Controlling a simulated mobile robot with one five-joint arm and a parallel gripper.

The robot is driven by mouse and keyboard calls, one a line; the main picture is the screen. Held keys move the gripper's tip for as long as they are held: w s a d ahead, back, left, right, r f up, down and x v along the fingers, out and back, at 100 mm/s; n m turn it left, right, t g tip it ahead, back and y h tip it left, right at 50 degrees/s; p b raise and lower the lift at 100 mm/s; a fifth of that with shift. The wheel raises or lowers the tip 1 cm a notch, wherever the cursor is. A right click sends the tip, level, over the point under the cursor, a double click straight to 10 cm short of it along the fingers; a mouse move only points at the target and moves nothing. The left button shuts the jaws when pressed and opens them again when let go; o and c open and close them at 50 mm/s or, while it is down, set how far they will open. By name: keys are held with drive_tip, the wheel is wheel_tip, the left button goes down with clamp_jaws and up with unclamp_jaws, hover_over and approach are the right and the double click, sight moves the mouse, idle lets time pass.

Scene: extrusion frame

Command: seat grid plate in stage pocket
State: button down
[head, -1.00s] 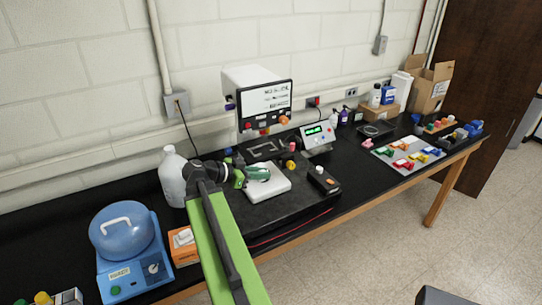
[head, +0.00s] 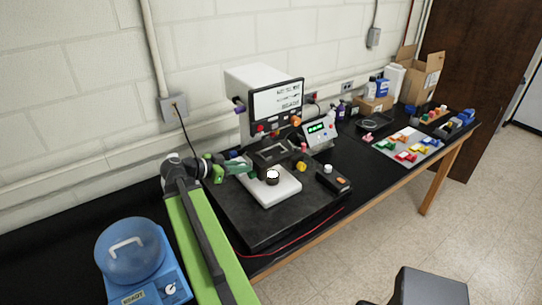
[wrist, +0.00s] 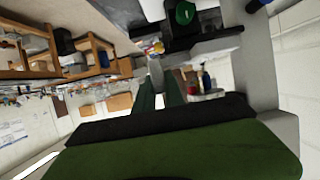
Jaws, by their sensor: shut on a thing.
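My gripper (head: 252,171) is beside the far left edge of the white block (head: 287,192), near the dark stage frame (head: 272,153). Its fingers (wrist: 160,88) are closed in the wrist view. A small pale grey piece (wrist: 155,70) shows at the fingertips; I take it for the grid plate, but its shape is unclear. The stage frame has a grey recessed middle, which I take for the pocket. A round dark piece with a white top (head: 272,176) stands on the white block. Contact between the held piece and the stage cannot be made out.
A white instrument with a display (head: 270,95) stands behind the stage. A controller with green digits (head: 318,131) is to its right. A black box (head: 334,178) is right of the white block. A blue-based device (head: 140,265) stands at the near left.

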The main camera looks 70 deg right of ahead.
sight(272, 152)
drive_tip(key=shift+w+f, duration=0.1)
drive_tip(key=shift+w, duration=0.25)
drive_tip(key=shift+d, duration=0.1)
drive_tip(key=s+d+f+b, duration=0.1)
drive_tip(key=s+d, duration=0.9)
drive_tip(key=d, duration=0.5)
drive_tip(key=shift+f+b, duration=0.35)
drive_tip(key=shift+b, duration=0.05)
drive_tip(key=c, duration=1.4)
unclamp_jaws()
